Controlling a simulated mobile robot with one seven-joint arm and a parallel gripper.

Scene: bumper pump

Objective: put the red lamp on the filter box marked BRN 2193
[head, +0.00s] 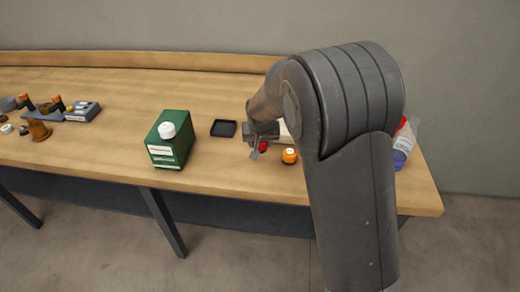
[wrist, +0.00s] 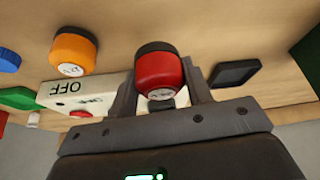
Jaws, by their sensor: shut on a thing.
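The red lamp (wrist: 160,74), with a black base, sits between the two fingers of my gripper (wrist: 162,92) in the wrist view. My gripper is shut on it. In the head view my gripper (head: 260,147) is over the right part of the table, and a little of the red lamp (head: 263,147) shows there. A dark green box (head: 178,150) with white labels stands upright to the left of my gripper, apart from it. Its label is too small to read, so I cannot confirm BRN 2193.
A shallow black tray (head: 223,128) lies between the green box and my gripper. An orange lamp (head: 289,156) stands just right of my gripper. A white box marked OFF (wrist: 90,92) is beside the red lamp. Several small parts and a grey box (head: 82,112) are at far left.

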